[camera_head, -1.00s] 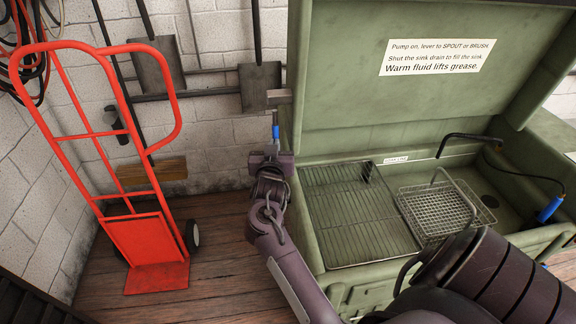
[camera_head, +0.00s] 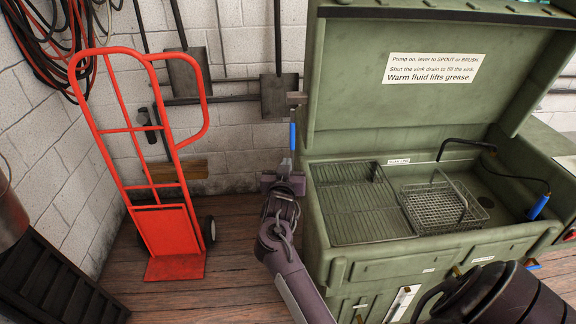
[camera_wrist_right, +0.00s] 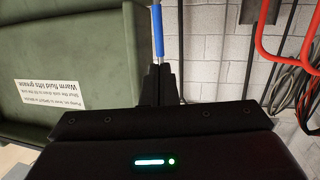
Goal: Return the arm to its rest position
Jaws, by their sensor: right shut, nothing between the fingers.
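My right gripper (camera_head: 287,166) is raised at the left side of the green parts washer, at the end of my mauve arm. Its narrow fingers (camera_wrist_right: 158,78) are together in the wrist view, with nothing held between them. A blue-handled lever (camera_head: 292,137) stands just beyond the fingertips, by the washer's left edge. In the wrist view its blue grip (camera_wrist_right: 158,32) lines up with the fingertips; I cannot tell whether they touch. My left gripper is not in view.
The green parts washer (camera_head: 385,270) stands open at right, with a rack (camera_head: 350,205), a wire basket (camera_head: 440,212) and a blue-handled brush (camera_head: 538,207). A red hand truck (camera_head: 170,232) stands at left by the brick wall. Wooden floor (camera_head: 235,270) is free between them.

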